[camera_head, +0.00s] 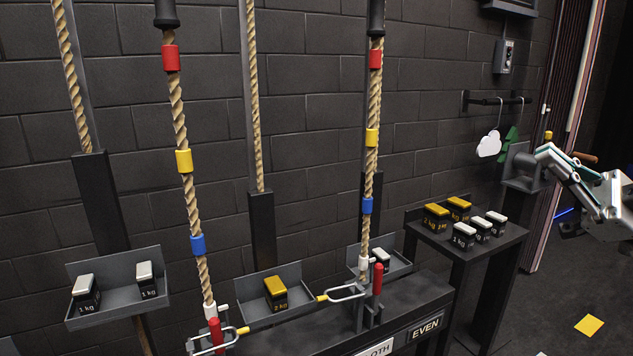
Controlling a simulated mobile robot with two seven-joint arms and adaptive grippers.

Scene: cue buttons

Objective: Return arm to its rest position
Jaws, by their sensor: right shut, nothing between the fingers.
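My right arm comes in from the right edge, and its grey gripper (556,168) is raised at the far right, in front of the dark wall. The gripper is shut and holds nothing. It is clear of the ropes and the weights; whether it touches the dark wall fitting (522,172) behind it cannot be told. My left gripper is not in view. No cue button can be clearly made out.
Ropes with red, yellow and blue bands (184,161) hang before the brick wall. Trays (115,315) and a side table (480,246) carry small weights. Red handles (377,279) stand by a dark bench with an EVEN label (424,327). A yellow square (589,325) marks open floor.

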